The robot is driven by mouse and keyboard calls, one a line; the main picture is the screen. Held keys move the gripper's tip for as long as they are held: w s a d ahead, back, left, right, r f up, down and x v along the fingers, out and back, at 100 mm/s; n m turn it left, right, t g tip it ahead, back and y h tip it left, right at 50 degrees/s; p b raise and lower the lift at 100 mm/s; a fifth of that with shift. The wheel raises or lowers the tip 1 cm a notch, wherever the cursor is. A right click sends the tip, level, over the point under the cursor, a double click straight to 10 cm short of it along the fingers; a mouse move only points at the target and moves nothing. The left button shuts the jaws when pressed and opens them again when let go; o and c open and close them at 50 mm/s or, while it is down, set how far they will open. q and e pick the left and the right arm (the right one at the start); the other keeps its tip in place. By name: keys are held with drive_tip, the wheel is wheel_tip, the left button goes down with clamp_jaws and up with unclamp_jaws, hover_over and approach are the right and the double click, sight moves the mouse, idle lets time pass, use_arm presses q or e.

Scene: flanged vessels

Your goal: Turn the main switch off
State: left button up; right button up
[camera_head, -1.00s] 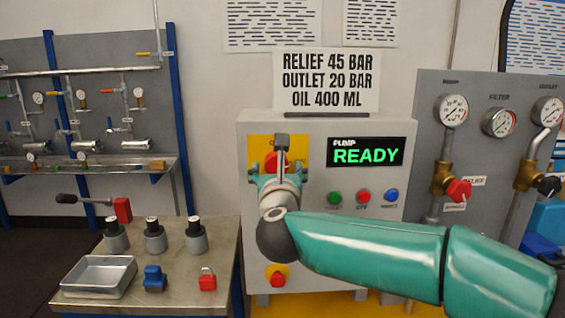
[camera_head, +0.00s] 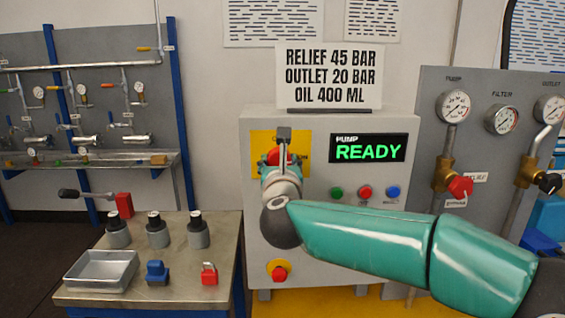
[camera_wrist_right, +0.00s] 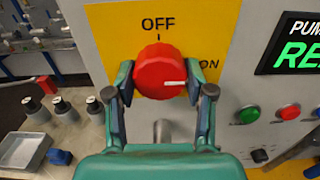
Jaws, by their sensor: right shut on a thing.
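The main switch is a red round knob (camera_head: 273,157) on a yellow plate (camera_head: 258,141) at the upper left of the grey pump cabinet. In the right wrist view the knob (camera_wrist_right: 158,72) has a white mark pointing right, towards ON; OFF is printed above it. My right gripper (camera_wrist_right: 160,84) is shut on the knob, one finger at its left side and one at its right. In the head view my right gripper (camera_head: 281,168) covers much of the knob and plate. My left gripper is not in view.
Green (camera_head: 337,193), red (camera_head: 365,192) and blue (camera_head: 393,192) buttons sit right of my gripper. A red knob on yellow (camera_head: 279,272) is below. A bench (camera_head: 218,255) at left holds a metal tray (camera_head: 101,270), a red padlock (camera_head: 209,274) and several cylinders.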

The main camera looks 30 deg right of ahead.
drive_tip(key=shift+s+d, duration=0.1)
drive_tip(key=n, duration=0.3)
drive_tip(key=shift+f, duration=0.1)
drive_tip(key=n, duration=0.4)
drive_tip(key=shift+n, duration=0.4)
drive_tip(key=n+p, duration=0.1)
drive_tip(key=n, duration=0.3)
drive_tip(key=shift+n, duration=0.3)
drive_tip(key=n+p, duration=0.1)
drive_tip(key=n, duration=0.1)
drive_tip(key=n+p, duration=0.1)
drive_tip(key=n, duration=0.2)
drive_tip(key=shift+a+f+n, duration=0.15)
drive_tip(key=shift+a+n, duration=0.05)
drive_tip(key=shift+n, duration=0.1)
drive_tip(key=o, duration=1.2)
drive_tip(key=shift+a, duration=0.1)
drive_tip(key=shift+c, duration=0.2)
